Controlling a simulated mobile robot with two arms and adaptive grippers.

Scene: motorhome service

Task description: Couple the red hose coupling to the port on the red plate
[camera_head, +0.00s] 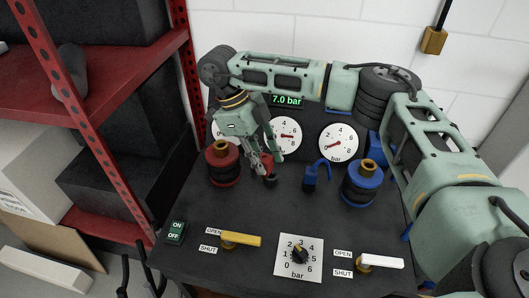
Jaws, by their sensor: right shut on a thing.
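My right gripper (264,162) reaches in from the right across the back of the dark bench and points down. It is shut on the red hose coupling (267,161), which shows only partly between and behind the fingers. A small dark piece (270,181) is just below it; I cannot tell whether they touch. My left gripper is not in view.
A blue coupling (311,178) and a blue-plated unit (362,184) stand to the right. Gauges line the back panel; a display reads 7.0 bar. A yellow lever (240,240), pressure dial (299,257), white lever (381,262) and ON/OFF switch (176,232) are in front. Red shelving (120,90) bounds the left.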

